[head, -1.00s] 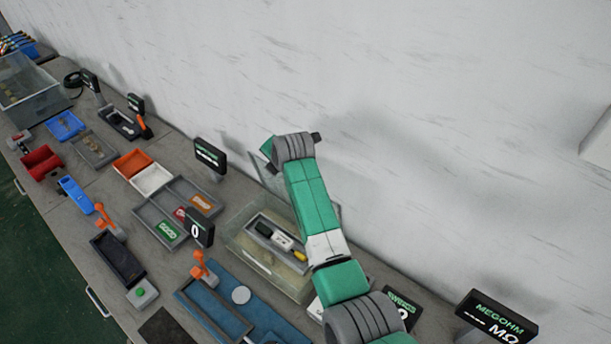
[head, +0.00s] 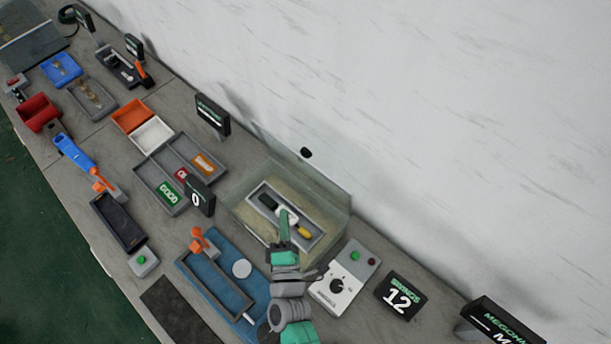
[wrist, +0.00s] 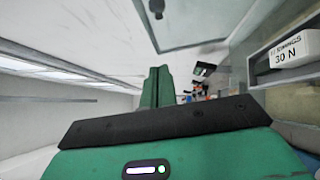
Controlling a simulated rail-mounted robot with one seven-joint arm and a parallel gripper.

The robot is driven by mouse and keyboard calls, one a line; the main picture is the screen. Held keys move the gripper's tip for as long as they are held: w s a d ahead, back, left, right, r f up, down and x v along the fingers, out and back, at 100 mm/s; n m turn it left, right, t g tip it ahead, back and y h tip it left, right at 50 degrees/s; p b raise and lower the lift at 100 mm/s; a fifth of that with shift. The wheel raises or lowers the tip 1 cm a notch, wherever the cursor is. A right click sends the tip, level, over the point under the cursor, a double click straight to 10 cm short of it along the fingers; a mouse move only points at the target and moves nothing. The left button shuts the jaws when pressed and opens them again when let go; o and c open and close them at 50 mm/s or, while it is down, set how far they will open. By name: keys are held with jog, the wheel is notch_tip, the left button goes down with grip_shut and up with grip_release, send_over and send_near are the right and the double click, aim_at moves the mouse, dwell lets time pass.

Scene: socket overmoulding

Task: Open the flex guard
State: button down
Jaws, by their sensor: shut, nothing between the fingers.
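The flex guard looks like a clear-walled box (head: 340,197) on the bench by the wall. Inside it a grey tray (head: 318,238) holds a black, white and yellow corded part (head: 304,231). A black knob (head: 306,153) shows above the box against the wall. In the wrist view a clear framed panel (wrist: 205,22) carries a black knob (wrist: 156,6); the panel looks raised, so the guard appears open. My gripper (head: 284,218) is shut and empty, in front of or over the box. Its green fingers (wrist: 158,85) are together in the wrist view. I cannot tell whether it touches anything.
A white control box (head: 338,289) with a dial and a "12" display (head: 401,296) stand right of the guard. A blue tray (head: 222,262) with an orange clamp is at its left front. Sorting trays (head: 148,172) and a "0" display (head: 200,197) lie further left.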

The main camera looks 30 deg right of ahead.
aim_at(307, 167)
jog(key=d+b+x, duration=0.1)
jog(key=x, duration=0.3)
jog(key=b+x, duration=0.1)
jog(key=x, duration=0.3)
jog(key=s+d+x, duration=0.1)
jog(key=x, duration=0.3)
jog(key=shift+w+d+r+b, duration=0.1)
jog(key=shift+d+r+b, duration=0.1)
jog(key=shift+d+b, duration=0.2)
